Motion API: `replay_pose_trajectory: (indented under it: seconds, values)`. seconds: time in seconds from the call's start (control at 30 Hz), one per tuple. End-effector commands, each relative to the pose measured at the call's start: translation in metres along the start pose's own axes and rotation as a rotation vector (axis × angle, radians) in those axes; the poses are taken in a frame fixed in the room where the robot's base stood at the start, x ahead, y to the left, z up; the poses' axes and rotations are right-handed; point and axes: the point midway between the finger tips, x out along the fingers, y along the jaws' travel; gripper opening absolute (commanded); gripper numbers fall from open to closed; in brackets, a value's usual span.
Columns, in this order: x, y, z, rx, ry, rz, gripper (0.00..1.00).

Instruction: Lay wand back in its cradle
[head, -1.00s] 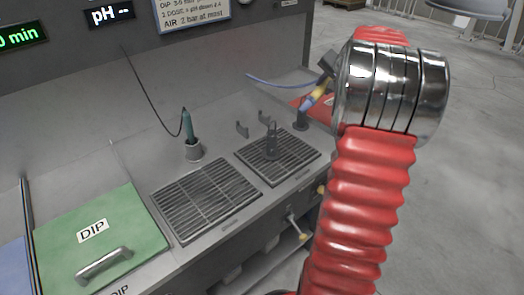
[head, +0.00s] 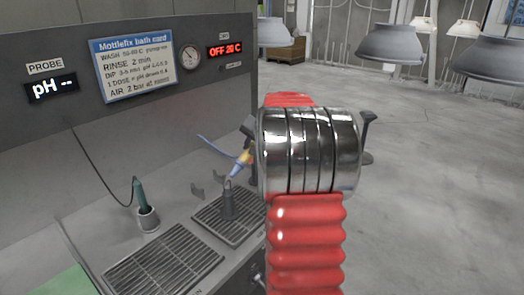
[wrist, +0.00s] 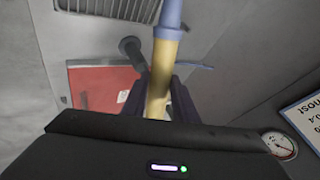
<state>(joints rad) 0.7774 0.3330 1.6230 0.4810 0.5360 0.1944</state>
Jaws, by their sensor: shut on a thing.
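The wand (head: 241,163), with a yellow grip and blue parts, is held tilted at the right end of the bench. My gripper (wrist: 159,98) is shut on its yellow part; in the wrist view the wand (wrist: 158,78) runs up between the fingers, with a blue collar near the top. In the head view my arm hides most of the gripper. Two small grey hooks, which look like the cradle (head: 197,192), stand at the back of the bench behind the right grating. The wand is to their right and apart from them. The hooks are not clear in the wrist view.
A blue hose (head: 215,146) runs behind the wand. A red panel (wrist: 98,88) lies below my gripper. Lamp hoods (head: 390,42) hang at right.

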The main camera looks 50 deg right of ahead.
Motion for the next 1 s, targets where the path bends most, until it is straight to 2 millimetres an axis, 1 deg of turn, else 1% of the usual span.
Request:
replay_pose_trajectory:
  seconds: [0.03, 0.17, 0.27, 0.3, 0.37, 0.53, 0.6, 0.67, 0.7, 0.77, 0.8, 0.87, 0.9, 0.97, 1.0]
  values:
    - [0.004, -0.012, 0.017, -0.013, -0.007, -0.007, 0.00]
    - [0.013, -0.035, 0.059, -0.034, -0.022, -0.019, 0.00]
    - [0.018, -0.053, 0.094, -0.053, -0.035, -0.029, 0.00]
    - [0.020, -0.060, 0.109, -0.061, -0.041, -0.034, 0.00]
    - [0.023, -0.070, 0.132, -0.074, -0.052, -0.041, 0.00]
    - [0.024, -0.096, 0.199, -0.116, -0.080, -0.066, 0.00]
    - [0.024, -0.105, 0.227, -0.134, -0.093, -0.076, 0.00]
    - [0.022, -0.113, 0.251, -0.152, -0.105, -0.086, 0.00]
    - [0.020, -0.117, 0.267, -0.162, -0.113, -0.093, 0.00]
    - [0.018, -0.122, 0.291, -0.181, -0.126, -0.102, 0.00]
    - [0.015, -0.126, 0.307, -0.193, -0.133, -0.110, 0.00]
    - [0.011, -0.131, 0.331, -0.211, -0.147, -0.120, 0.00]
    - [0.008, -0.134, 0.347, -0.225, -0.155, -0.128, 0.00]
    - [0.004, -0.137, 0.370, -0.243, -0.169, -0.138, 0.00]
    - [0.000, -0.138, 0.385, -0.256, -0.178, -0.146, 0.00]
